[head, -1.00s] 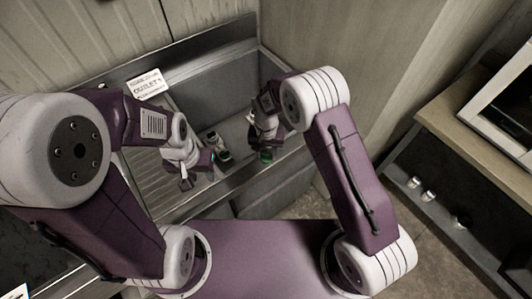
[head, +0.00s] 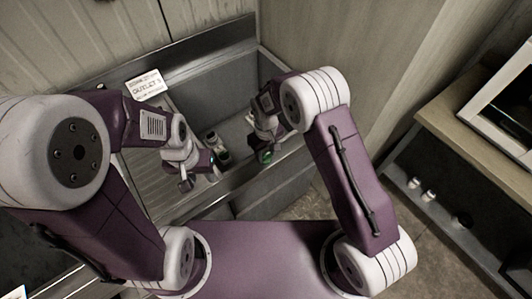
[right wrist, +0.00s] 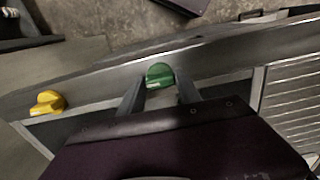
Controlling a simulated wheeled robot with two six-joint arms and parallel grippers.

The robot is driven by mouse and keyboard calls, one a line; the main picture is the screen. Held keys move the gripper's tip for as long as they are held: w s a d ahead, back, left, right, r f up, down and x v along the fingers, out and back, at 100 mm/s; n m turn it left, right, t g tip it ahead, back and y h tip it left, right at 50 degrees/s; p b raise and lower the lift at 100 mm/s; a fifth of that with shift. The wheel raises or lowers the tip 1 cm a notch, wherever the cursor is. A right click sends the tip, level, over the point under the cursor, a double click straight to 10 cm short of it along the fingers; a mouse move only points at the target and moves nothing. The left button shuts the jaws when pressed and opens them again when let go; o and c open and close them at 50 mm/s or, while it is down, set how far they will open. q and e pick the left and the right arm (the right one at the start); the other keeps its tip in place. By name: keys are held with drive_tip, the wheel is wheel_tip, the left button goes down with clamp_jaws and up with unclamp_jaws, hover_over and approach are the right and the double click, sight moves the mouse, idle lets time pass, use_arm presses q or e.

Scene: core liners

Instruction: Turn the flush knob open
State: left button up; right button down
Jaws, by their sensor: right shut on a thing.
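A green knob (right wrist: 160,76) sits on the metal front edge of the sink unit, between the two fingers of my right gripper (right wrist: 160,90). The fingers are shut on it. In the head view the green knob (head: 265,156) shows just below my right gripper (head: 264,142). A yellow knob (right wrist: 47,102) sits on the same edge, apart from the gripper. I cannot tell from any label which knob is the flush knob. My left gripper (head: 186,184) hangs over the ribbed drainboard near the front edge; its jaw opening is not clear.
A metal basin (head: 215,85) lies behind my right gripper. Small dark-and-white containers (head: 222,156) stand between the grippers. A white sign (head: 147,85) is at the back of the drainboard. A wooden-topped shelf (head: 450,130) stands at right.

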sight(266, 154)
drive_tip(key=shift+w, duration=0.15)
idle(0.4)
drive_tip(key=c, duration=1)
unclamp_jaws()
drive_tip(key=shift+o, duration=0.8)
drive_tip(key=shift+a, duration=0.1)
wheel_tip(266, 154, up, 9)
drive_tip(key=b, duration=0.1)
drive_tip(key=shift+b, duration=0.3)
